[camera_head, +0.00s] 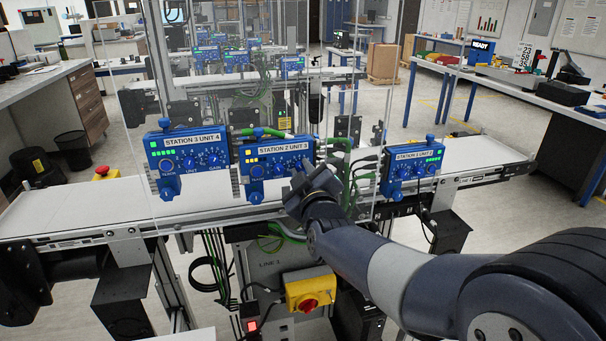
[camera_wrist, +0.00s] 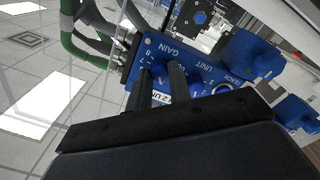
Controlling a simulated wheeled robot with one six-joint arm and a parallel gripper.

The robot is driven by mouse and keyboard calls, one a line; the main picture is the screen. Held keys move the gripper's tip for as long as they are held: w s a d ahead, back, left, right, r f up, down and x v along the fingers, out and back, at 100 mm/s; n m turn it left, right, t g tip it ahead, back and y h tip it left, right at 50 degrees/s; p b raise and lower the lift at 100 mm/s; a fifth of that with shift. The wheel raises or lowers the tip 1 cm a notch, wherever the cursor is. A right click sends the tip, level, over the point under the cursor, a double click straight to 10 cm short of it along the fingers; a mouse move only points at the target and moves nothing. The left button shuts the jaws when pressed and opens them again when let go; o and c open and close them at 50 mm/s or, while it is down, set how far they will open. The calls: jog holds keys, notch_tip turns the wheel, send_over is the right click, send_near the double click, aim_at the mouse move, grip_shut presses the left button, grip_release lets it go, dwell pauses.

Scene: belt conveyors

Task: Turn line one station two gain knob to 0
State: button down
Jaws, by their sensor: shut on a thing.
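The blue station two box (camera_head: 278,158), labelled "STATION 2 UNIT 3", hangs in the middle above the white conveyor. My gripper (camera_head: 300,182) reaches its right-hand side from the front and covers part of its face. In the wrist view the box (camera_wrist: 190,60) appears rotated, with the words GAIN, UNIT and TEACH on it. The two dark fingers of my gripper (camera_wrist: 161,84) are shut on the gain knob below the word GAIN. The fingers largely hide the knob, and its pointer setting cannot be read. Dial digits 7 and 8 show beside it.
A "STATION 3 UNIT 4" box (camera_head: 188,160) stands to the left, and a station one box (camera_head: 413,168) to the right. Clear panels stand behind. Green hoses (camera_wrist: 70,25) run close beside the box. A yellow box with a red knob (camera_head: 310,291) sits below.

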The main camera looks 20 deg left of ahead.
dwell(0.3)
jog(key=c, duration=1.3)
grip_release()
jog(key=b+v, duration=0.1)
jog(key=v, duration=0.9)
jog(key=shift+s+d+b, duration=0.2)
jog(key=shift+s+b, duration=0.1)
jog(key=shift+b, duration=0.05)
